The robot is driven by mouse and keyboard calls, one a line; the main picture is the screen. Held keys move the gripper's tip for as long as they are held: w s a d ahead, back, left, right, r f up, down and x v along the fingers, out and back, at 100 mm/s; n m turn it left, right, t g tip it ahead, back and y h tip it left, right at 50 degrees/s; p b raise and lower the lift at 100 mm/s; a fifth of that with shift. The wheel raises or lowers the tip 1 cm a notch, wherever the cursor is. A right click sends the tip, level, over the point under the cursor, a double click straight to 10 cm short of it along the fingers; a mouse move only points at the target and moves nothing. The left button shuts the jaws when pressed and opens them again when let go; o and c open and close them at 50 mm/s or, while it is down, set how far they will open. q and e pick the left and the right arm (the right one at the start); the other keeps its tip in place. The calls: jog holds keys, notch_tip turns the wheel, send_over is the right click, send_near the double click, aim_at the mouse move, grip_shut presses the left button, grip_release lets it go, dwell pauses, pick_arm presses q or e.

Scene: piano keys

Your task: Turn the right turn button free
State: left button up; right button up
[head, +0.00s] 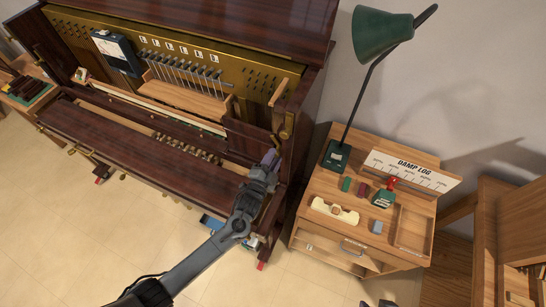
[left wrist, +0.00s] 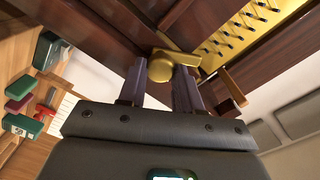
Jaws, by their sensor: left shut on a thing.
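The right turn button (left wrist: 161,69) is a brass piece with a round boss and a flat bar, on the dark wood of the piano's right end. In the left wrist view my left gripper (left wrist: 160,86) has its two purple-grey fingers on either side of the boss, shut on it. In the head view the left gripper (head: 269,160) reaches up to the piano's right end, and its fingers largely hide the button. Small dark tips, perhaps of my right gripper (head: 376,303), show at the bottom edge; their opening is unclear.
The upright piano (head: 110,130) stands open with brass plate and hammers showing. To its right is a wooden cabinet (head: 330,185) with a green lamp (head: 382,32), a damp log card (head: 411,170) and small items. Tiled floor (head: 90,230) is free in front.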

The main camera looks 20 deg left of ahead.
pick_arm(q)
jog(key=shift+f+m+p, duration=0.1)
jog(key=shift+m+p, duration=0.65)
jog(key=shift+m, duration=2.35)
jog(key=o, duration=1)
jog(key=shift+o, duration=0.2)
jog(key=s, duration=1)
jog(key=shift+s+a, duration=0.25)
jog(key=shift+s, duration=0.15)
